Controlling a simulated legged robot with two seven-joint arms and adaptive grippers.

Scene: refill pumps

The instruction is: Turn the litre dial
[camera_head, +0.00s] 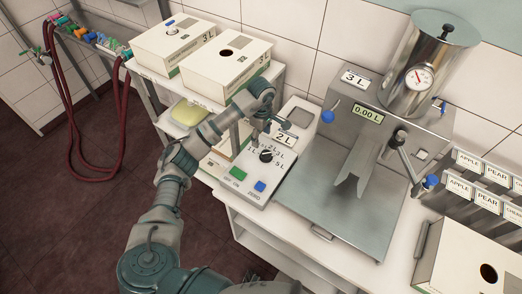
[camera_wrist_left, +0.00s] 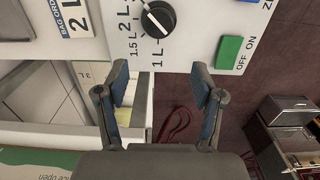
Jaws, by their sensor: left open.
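The litre dial (camera_head: 266,155) is a round black knob on the sloped white control panel (camera_head: 283,178). In the left wrist view the dial (camera_wrist_left: 157,18) shows at the top edge, with 1 L, 1.5 L and 2 L printed around it. It has a light pointer mark, but its exact setting is hard to tell. My left gripper (camera_head: 262,122) hangs above the panel, close to the dial on its far side. In the left wrist view the left gripper (camera_wrist_left: 160,82) has its fingers wide apart, with nothing between them. The dial is beyond the fingertips, apart from them. My right gripper is not in view.
A green ON/OFF button (camera_head: 239,173) and a blue ZERO button (camera_head: 260,187) sit near the dial. A 2 L sign (camera_head: 285,140) stands behind it. White boxes (camera_head: 227,66) are at the back left. A steel filling machine (camera_head: 345,170) with a 0.00 L display stands right.

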